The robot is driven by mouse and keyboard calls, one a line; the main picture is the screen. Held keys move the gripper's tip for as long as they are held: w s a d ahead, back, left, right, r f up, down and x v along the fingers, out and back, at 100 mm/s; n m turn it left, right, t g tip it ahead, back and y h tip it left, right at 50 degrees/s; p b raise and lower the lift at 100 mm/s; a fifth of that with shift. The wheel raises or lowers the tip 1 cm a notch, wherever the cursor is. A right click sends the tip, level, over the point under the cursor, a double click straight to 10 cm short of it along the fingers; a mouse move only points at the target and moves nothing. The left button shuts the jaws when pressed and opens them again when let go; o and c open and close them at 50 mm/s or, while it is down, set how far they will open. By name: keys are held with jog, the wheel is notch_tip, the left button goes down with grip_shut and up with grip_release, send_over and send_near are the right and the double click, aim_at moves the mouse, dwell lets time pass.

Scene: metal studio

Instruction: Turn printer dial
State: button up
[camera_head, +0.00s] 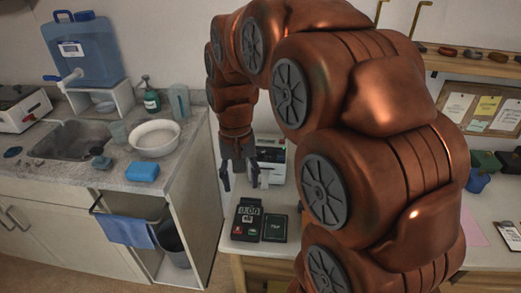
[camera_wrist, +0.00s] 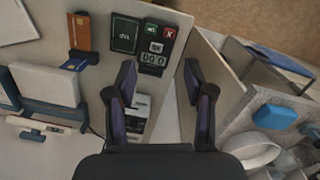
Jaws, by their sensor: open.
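A small white and dark machine, which looks like the printer (camera_head: 271,158), stands on the white counter, partly hidden behind my gripper (camera_head: 239,178). My gripper points down with its two dark fingers spread, open and empty, in front of the machine's left part. In the wrist view, part of the printer (camera_wrist: 138,112) shows between the fingers of my gripper (camera_wrist: 160,73), close to the left finger. I cannot make out a dial on it in either view, and no contact with it is clear.
A black keypad device with a 0.00 display (camera_head: 248,214) and a dark green pad (camera_head: 275,228) lie at the counter's front. A card reader with an orange card (camera_wrist: 78,62) shows in the wrist view. At left, a sink counter holds a white bowl (camera_head: 154,137) and blue sponge (camera_head: 142,171).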

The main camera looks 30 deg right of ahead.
jog(key=w+d+f+m, duration=0.1)
jog(key=w+d+m, duration=0.3)
jog(key=w+d, duration=0.65)
jog(key=m+t, duration=0.1)
jog(key=m, duration=0.2)
send_over(261, 151)
jog(key=f, duration=0.3)
jog(key=shift+s+a+b, duration=0.15)
jog(key=shift+a+b, duration=0.05)
jog(key=shift+b, duration=0.1)
jog(key=shift+d+f, duration=0.15)
jog(key=shift+f, duration=0.05)
jog(key=shift+f+p, duration=0.95)
jog(key=shift+f, duration=2.85)
grip_shut()
